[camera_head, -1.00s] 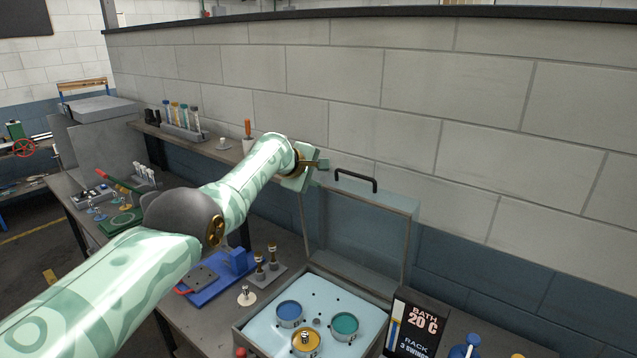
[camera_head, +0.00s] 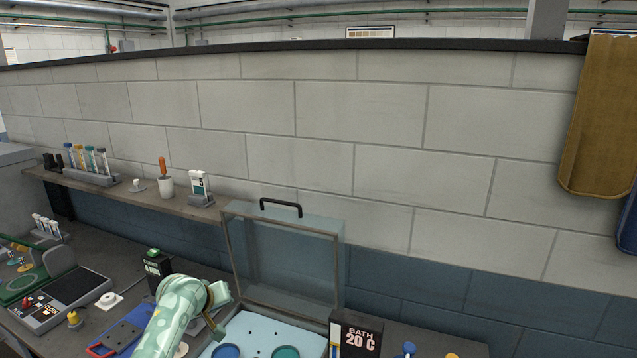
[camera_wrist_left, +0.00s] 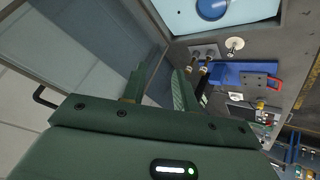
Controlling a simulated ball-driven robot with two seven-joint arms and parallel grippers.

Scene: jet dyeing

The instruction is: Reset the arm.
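My left arm, pale green with a camouflage pattern, comes up from the bottom of the head view. My right gripper is not in view.
A bath display (camera_head: 357,334) reading 20 C stands right of the bath. A blue tray (camera_head: 118,338) lies left of my arm.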

